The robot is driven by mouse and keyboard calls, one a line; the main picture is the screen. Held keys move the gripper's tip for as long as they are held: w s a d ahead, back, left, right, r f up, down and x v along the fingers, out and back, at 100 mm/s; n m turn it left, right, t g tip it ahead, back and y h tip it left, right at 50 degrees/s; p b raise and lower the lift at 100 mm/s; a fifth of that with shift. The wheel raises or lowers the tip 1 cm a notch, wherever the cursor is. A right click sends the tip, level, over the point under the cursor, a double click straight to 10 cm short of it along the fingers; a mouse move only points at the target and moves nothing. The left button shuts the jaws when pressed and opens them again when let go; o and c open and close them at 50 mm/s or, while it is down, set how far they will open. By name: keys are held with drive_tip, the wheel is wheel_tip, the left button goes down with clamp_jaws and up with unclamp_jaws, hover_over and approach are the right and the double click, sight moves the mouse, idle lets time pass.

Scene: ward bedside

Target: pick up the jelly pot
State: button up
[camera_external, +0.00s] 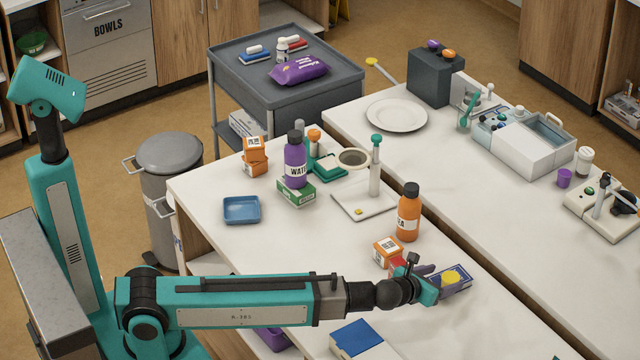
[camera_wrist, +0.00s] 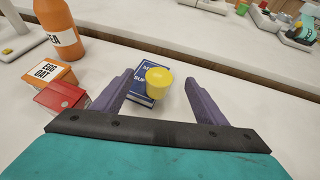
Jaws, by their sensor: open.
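A small yellow pot (camera_wrist: 159,79), which looks like the jelly pot, stands on top of a blue box (camera_wrist: 145,92) with white print. In the external view the yellow pot (camera_external: 452,277) shows just beyond my wrist, on the blue box (camera_external: 462,270). My gripper (camera_wrist: 160,77) is open, with its purple fingers to the left and right of the pot near their tips. I cannot tell whether either finger touches it. My gripper also shows at the arm's end in the external view (camera_external: 449,279).
An orange-and-white carton (camera_wrist: 47,75), a red carton (camera_wrist: 62,97) and an orange bottle (camera_wrist: 60,28) stand left of my gripper. A purple water bottle (camera_external: 295,162), blue tray (camera_external: 242,210) and white plate (camera_external: 397,115) are farther off. The white table right of the gripper is clear.

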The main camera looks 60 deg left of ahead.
sight(451, 275)
drive_tip(key=shift+w+f, duration=0.1)
drive_tip(key=shift+w, duration=0.05)
drive_tip(key=shift+p+x, duration=0.7)
drive_tip(key=shift+x, duration=1.8)
drive_tip(key=shift+a, duration=0.1)
drive_tip(key=shift+c, duration=0.3)
drive_tip(key=c, duration=1.2)
drive_tip(key=shift+o, duration=0.2)
drive_tip(key=shift+r+b, duration=0.4)
drive_tip(key=shift+r, duration=4.65)
